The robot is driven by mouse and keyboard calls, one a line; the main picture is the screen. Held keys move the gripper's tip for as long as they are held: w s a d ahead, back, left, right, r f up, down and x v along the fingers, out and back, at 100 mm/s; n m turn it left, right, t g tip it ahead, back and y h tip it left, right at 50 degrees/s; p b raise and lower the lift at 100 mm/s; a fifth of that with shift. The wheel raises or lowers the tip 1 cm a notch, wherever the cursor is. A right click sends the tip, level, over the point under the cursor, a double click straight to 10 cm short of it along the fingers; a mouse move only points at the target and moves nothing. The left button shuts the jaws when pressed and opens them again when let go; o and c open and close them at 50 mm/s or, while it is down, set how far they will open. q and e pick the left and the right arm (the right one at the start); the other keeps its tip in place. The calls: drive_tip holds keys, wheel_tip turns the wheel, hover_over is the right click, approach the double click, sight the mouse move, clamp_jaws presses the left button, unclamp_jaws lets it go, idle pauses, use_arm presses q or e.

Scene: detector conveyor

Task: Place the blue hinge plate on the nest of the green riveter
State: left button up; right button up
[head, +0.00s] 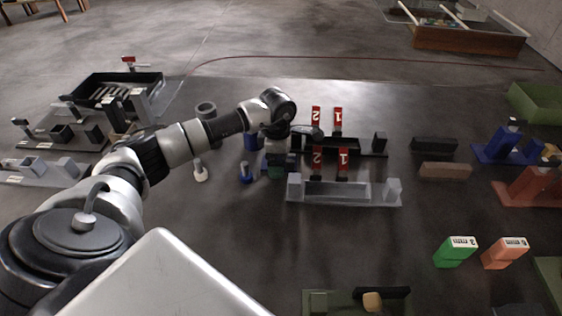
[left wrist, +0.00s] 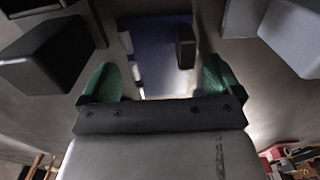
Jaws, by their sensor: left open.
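My left gripper (head: 276,170) reaches in over the middle of the table, pointing down. In the left wrist view its two green-tipped fingers (left wrist: 160,85) are apart, with nothing clearly gripped. A flat blue piece (left wrist: 158,50), possibly the blue hinge plate, lies beyond and between the fingertips, with a dark block and pale strips along it. In the head view blue shows beside the gripper, mostly hidden by it. A green station (head: 548,275) is cut off at the right edge; I cannot tell if it is the green riveter, and no nest shows. My right gripper is out of view.
A grey fixture (head: 345,194) and a dark one with red number tags stand right of the gripper. A blue station (head: 508,147) and a red station (head: 532,188) stand far right. Green (head: 455,252) and orange (head: 504,253) blocks stand front right. Bare table lies between.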

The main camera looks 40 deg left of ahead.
use_arm(q)
drive_tip(key=shift+c, duration=0.2)
drive_tip(key=shift+r, duration=0.1)
drive_tip(key=c, duration=1.2)
